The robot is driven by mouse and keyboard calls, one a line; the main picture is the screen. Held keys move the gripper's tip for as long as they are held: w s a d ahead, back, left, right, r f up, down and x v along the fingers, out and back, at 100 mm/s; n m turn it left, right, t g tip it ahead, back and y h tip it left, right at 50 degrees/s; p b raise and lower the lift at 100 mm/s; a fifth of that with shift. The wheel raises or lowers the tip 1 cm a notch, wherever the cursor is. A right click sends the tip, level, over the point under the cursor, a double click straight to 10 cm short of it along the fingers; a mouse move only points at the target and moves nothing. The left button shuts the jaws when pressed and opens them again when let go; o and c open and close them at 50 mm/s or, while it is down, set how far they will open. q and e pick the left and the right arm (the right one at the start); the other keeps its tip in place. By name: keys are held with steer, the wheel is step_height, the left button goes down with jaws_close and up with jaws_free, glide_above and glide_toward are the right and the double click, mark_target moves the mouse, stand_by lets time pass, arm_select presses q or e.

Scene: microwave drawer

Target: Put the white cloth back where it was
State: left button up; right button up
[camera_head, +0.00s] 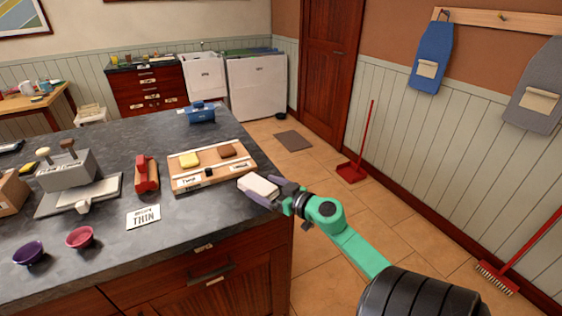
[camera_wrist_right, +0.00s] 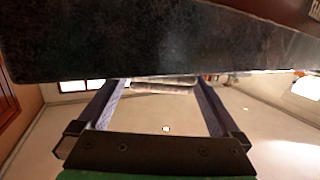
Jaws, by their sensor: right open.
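The white cloth (camera_head: 258,186), a small folded block, is at the right edge of the dark countertop (camera_head: 205,217), beside the wooden board's near right corner. My right gripper (camera_head: 262,189) reaches in from the right, with its purple fingers open around the cloth's near end. In the right wrist view the two fingers (camera_wrist_right: 163,88) stand wide apart. The cloth (camera_wrist_right: 165,87) shows between their tips, partly hidden by the dark slab. I cannot tell whether the fingers touch it. My left gripper is not in view.
The labelled wooden board (camera_head: 212,176) holds a yellow sponge (camera_head: 190,160) and a brown block (camera_head: 227,150). A red tool (camera_head: 146,174), a sign card (camera_head: 144,217), a grey press (camera_head: 68,170) and two bowls stand left. A blue caddy (camera_head: 201,113) is behind.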

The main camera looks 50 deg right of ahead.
steer(key=s+r, duration=0.1)
steer(key=s, duration=0.8)
steer(key=shift+s+d+r, duration=0.3)
